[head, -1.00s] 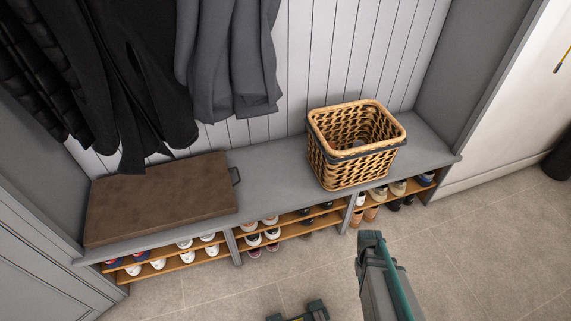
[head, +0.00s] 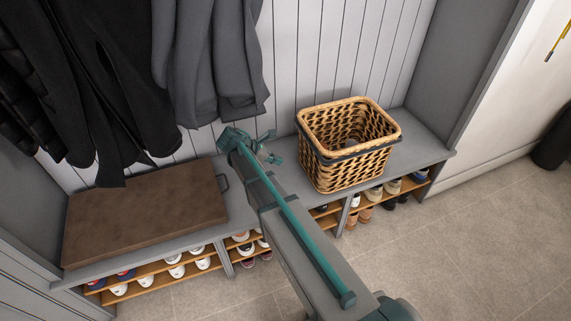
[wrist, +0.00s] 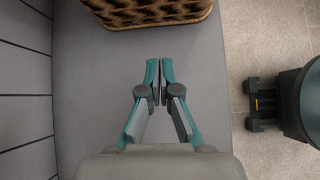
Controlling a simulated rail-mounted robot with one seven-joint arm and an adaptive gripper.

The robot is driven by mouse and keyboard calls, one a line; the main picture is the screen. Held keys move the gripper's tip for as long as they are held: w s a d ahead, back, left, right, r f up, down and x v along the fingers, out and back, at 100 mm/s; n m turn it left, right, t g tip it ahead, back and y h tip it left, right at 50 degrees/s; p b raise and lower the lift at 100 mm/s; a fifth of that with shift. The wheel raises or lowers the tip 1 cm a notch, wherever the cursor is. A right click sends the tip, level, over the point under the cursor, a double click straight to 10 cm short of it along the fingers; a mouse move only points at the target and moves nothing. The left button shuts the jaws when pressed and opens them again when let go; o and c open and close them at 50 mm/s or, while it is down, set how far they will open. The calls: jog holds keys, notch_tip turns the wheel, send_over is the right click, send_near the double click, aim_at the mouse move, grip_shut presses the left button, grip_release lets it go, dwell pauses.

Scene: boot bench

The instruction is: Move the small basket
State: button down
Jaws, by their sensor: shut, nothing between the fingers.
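The small basket (head: 345,145) is woven in tan and dark brown, with a dark band below its rim. It stands upright on the right part of the grey bench. Its lower side shows at the top of the wrist view (wrist: 150,12). My gripper (head: 272,148) is over the bench, to the left of the basket and apart from it. In the wrist view my gripper (wrist: 159,68) is shut and empty, its fingertips pointing toward the basket. My arm hides part of the bench front.
A brown cushion (head: 150,208) lies on the bench's left part. Dark coats (head: 100,80) and grey garments (head: 215,60) hang above. Shoes fill the shelves under the bench (head: 420,150). A grey side panel (head: 440,65) closes the right end. Bare bench lies between cushion and basket.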

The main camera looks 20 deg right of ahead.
aim_at(309, 167)
jog(key=shift+n, duration=0.3)
jog(key=x, duration=1)
jog(key=shift+s+d, duration=0.15)
jog(key=shift+s, duration=0.05)
jog(key=d, duration=0.3)
jog(key=shift+w+d, duration=0.1)
jog(key=shift+d, duration=0.4)
